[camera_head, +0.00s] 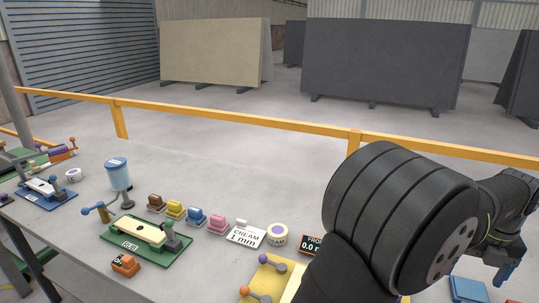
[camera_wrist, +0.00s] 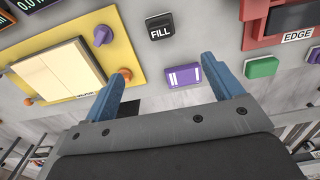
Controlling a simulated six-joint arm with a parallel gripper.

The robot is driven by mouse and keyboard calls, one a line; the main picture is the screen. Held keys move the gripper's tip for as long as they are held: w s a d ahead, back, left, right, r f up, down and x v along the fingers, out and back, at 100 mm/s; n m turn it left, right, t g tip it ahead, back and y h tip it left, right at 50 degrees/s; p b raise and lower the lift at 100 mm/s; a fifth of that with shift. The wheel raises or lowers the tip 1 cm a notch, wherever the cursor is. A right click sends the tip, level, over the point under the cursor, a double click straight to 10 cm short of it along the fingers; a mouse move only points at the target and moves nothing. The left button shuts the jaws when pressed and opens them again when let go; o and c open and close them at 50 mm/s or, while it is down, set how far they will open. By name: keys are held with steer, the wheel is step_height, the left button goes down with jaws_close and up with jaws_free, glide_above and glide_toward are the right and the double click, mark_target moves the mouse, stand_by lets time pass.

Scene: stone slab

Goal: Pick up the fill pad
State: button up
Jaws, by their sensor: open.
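A small black pad labelled FILL (camera_wrist: 160,27) lies on the grey table in the wrist view, beyond my fingertips and a little left of the middle between them. My gripper (camera_wrist: 164,70) is open, with its two blue fingers apart and nothing held between them. A purple pad with two white bars (camera_wrist: 184,77) lies nearer, in the gap between the fingers as seen from the wrist. In the head view my gripper (camera_head: 507,271) is at the lower right, pointing down. I cannot make out the FILL pad there; my arm covers much of that side.
A yellow board (camera_wrist: 120,52) with a cream slab and knobs lies left of the pads. A red frame (camera_wrist: 250,38) with an EDGE label and a green pad (camera_wrist: 262,67) lie to the right. Several coloured blocks and a green jig (camera_head: 178,250) stand farther left on the table.

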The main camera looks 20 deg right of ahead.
steer(key=f, duration=1.3)
steer(key=shift+w+d, duration=0.15)
steer(key=shift+w, duration=0.2)
steer(key=shift+s+f, duration=0.2)
steer(key=shift+f, duration=1.1)
steer(key=shift+s+f, duration=0.15)
steer(key=shift+f, duration=1.1)
steer(key=c, duration=1.1)
steer(key=shift+r, duration=0.15)
